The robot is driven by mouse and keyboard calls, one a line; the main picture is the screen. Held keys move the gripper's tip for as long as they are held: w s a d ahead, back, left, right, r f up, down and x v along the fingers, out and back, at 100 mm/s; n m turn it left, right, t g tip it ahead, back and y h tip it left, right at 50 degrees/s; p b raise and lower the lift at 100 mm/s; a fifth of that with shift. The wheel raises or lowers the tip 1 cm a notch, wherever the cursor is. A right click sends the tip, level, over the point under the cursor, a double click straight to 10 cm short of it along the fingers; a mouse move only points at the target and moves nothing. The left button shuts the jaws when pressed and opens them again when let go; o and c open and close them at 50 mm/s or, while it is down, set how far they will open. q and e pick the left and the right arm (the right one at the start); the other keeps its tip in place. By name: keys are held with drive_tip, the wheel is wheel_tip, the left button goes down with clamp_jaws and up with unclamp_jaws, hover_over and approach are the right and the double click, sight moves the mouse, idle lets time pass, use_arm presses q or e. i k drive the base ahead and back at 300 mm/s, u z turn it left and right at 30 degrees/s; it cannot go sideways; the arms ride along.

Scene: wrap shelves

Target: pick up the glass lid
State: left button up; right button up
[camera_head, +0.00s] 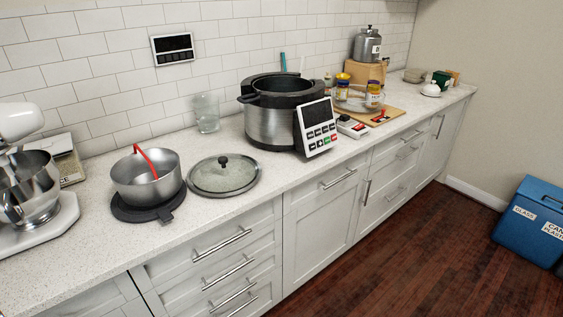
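The glass lid (224,176) lies flat on the speckled counter, in the middle left of the head view. It is round, with a see-through greenish-grey disc, a metal rim and a dark knob standing up at its centre. A steel pot with a red-handled utensil is to its left, and a large cooker is to its right; the lid appears apart from both. Nothing covers the lid. Neither of my grippers shows in the head view.
The steel pot (146,181) stands on a dark round base (150,211). The cooker (269,126) has a control panel (316,126). A drinking glass (207,113) stands behind the lid. A stand mixer (32,185) is at far left. Counter (232,207) in front of the lid is clear.

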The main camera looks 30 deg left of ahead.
sight(225, 175)
drive_tip(key=z, duration=0.15)
drive_tip(key=i, duration=0.7)
drive_tip(key=u, duration=0.75)
drive_tip(key=i, duration=0.5)
drive_tip(key=u, duration=0.55)
